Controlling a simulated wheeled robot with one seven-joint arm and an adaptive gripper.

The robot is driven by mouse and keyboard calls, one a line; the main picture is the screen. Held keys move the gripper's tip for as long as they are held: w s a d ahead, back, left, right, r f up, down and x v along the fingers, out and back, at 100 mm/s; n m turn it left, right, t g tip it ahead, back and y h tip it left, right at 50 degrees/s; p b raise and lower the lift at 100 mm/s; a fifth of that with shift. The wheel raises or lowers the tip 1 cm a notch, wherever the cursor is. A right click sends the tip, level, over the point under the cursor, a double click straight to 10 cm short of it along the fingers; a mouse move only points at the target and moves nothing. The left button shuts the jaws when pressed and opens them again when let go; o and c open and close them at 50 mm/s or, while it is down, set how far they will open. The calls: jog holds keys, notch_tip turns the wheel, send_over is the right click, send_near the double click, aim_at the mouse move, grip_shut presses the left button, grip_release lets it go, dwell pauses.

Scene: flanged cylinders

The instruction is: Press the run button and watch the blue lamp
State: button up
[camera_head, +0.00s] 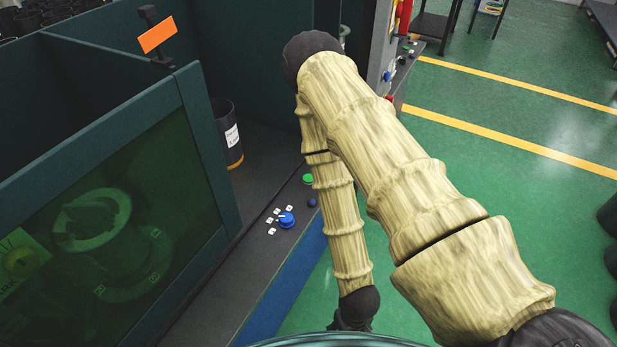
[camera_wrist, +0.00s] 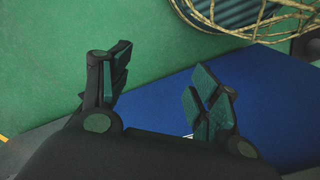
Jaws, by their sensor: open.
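A green button (camera_head: 308,178), which looks like the run button, sits on the dark sloping control panel (camera_head: 262,262) in the head view. Just below it is a small dark blue dome (camera_head: 312,202), which looks like the blue lamp. It appears unlit. A blue rotary knob (camera_head: 286,219) with small white labels lies to its lower left. My gripper (camera_head: 350,320) hangs low at the bottom of the head view, apart from the panel and partly cut off. In the wrist view my gripper (camera_wrist: 158,78) is open and empty, with its fingers apart. No button shows there.
A machine with a green-tinted window (camera_head: 110,235) stands at left, with an orange tag (camera_head: 158,35) above. A black bin (camera_head: 228,135) stands behind the panel. A blue surface (camera_wrist: 260,100) and a wicker-like frame (camera_wrist: 250,20) show in the wrist view.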

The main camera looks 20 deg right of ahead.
grip_shut()
dwell(1.4)
